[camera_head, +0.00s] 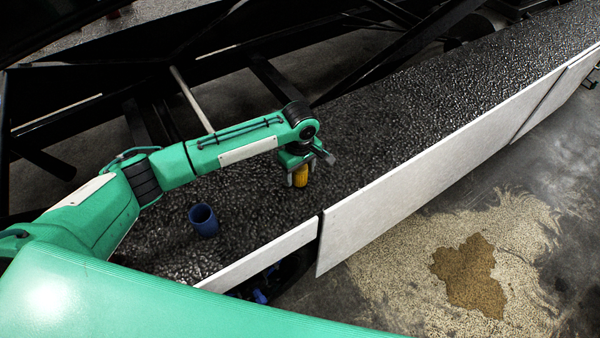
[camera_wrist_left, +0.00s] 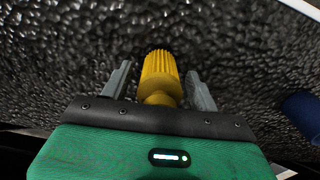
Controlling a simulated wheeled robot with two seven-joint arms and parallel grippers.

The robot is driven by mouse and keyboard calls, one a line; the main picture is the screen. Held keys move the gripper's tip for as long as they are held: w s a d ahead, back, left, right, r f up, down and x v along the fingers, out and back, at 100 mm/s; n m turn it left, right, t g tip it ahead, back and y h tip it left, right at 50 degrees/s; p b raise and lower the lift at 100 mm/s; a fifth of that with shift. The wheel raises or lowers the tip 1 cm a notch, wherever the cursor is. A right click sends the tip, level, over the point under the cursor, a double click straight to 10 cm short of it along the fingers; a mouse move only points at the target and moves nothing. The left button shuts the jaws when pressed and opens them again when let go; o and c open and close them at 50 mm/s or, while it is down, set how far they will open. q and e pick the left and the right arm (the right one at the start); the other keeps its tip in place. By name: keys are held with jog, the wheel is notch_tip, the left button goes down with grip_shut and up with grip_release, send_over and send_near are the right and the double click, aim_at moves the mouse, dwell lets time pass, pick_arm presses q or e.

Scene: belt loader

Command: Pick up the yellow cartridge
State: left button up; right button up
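The yellow cartridge (camera_head: 301,175) is upright on the dark, bumpy belt (camera_head: 400,110), near the white side panel. In the left wrist view the cartridge (camera_wrist_left: 160,75) has a ribbed top and stands between the two grey fingers. My left gripper (camera_head: 297,177) is above and around the cartridge. Its fingers (camera_wrist_left: 160,88) are apart, with a visible gap on each side of the cartridge. The lower part of the cartridge is hidden by the gripper body in the wrist view. My right gripper is not in view.
A blue cup-like container (camera_head: 203,221) stands on the belt to the left of my left gripper, and it also shows at the right edge of the wrist view (camera_wrist_left: 302,112). White panels (camera_head: 420,190) edge the belt. Dark metal beams (camera_head: 400,50) lie behind it.

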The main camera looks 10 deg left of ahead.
pick_arm(q)
jog(key=c, duration=0.9)
jog(key=shift+c, duration=0.2)
jog(key=shift+r, duration=0.1)
